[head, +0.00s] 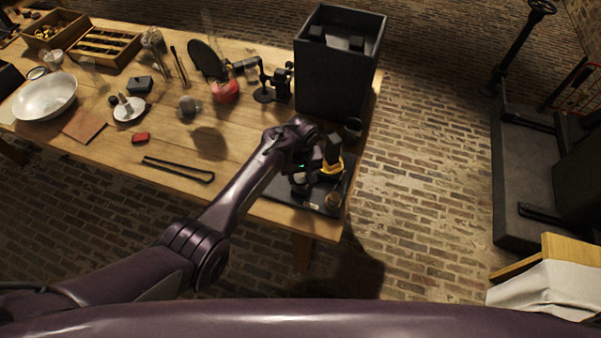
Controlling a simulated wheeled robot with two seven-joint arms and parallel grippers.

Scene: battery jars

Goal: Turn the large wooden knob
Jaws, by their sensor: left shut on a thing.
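My left arm reaches over the table to the device on a black base board (312,196) at the table's front right corner. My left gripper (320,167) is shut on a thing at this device. A yellow-orange part (334,166) shows at the jaws; I take it for the large wooden knob, mostly hidden by the gripper. How far it is turned cannot be told. A small brown round piece (333,199) stands on the board's front right, apart from the jaws. My right gripper is not in view.
A tall dark open box (337,75) stands behind the device, with a small dark jar (352,128) beside it. Black tongs (178,170), a red block (140,138) and a metal bowl (45,97) lie to the left. The table's right edge is close to the board.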

